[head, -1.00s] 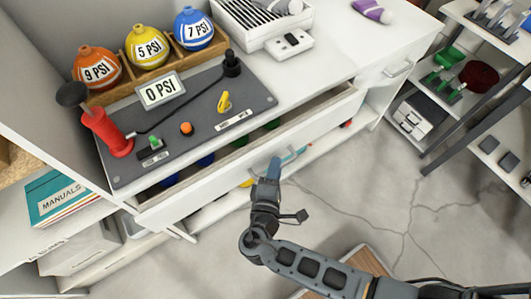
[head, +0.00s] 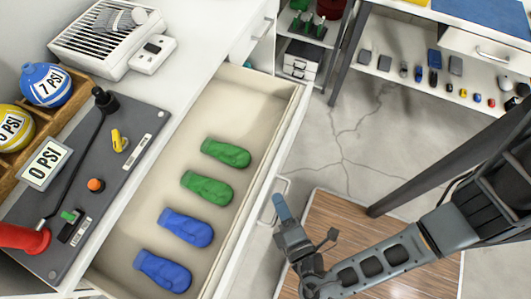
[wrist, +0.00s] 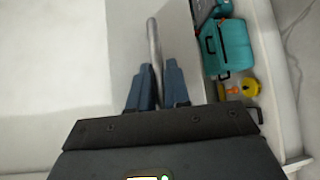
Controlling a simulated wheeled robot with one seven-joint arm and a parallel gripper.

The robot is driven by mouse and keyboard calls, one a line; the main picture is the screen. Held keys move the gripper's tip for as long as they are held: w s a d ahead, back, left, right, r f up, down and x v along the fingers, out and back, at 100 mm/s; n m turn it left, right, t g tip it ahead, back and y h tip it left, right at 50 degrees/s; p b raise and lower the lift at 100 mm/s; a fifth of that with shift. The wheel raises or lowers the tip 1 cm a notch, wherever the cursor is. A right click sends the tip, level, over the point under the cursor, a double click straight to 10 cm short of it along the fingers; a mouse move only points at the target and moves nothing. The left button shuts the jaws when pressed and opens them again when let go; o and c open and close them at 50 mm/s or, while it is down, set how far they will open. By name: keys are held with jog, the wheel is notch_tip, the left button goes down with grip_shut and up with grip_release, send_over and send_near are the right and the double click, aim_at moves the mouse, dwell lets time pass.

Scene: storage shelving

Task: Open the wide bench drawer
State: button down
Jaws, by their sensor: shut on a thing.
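The wide bench drawer (head: 262,188) is pulled well out from under the white bench top in the head view. Two green mitt-like items (head: 226,153) and two blue ones (head: 186,228) lie in a row inside it. The drawer's bar handle (head: 279,200) is on its front face; the handle also shows in the wrist view (wrist: 153,45). My gripper (head: 282,212) is at the handle, with its two blue fingers (wrist: 157,85) on either side of the bar in the wrist view, shut on it. The fingertips' contact is partly hidden in the head view.
On the bench stand a grey pump board (head: 130,160), coloured PSI balls (head: 45,85) and a white vented box (head: 105,40). A dark table leg (head: 440,170) stands to the right. A teal case (wrist: 228,45) is on a lower shelf. A wooden board (head: 335,235) lies on the floor.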

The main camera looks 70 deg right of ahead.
jog(key=shift+s, duration=0.45)
jog(key=c, duration=1.2)
grip_release()
jog(key=b+v, duration=0.1)
jog(key=v, duration=0.6)
jog(key=shift+s+a, duration=0.3)
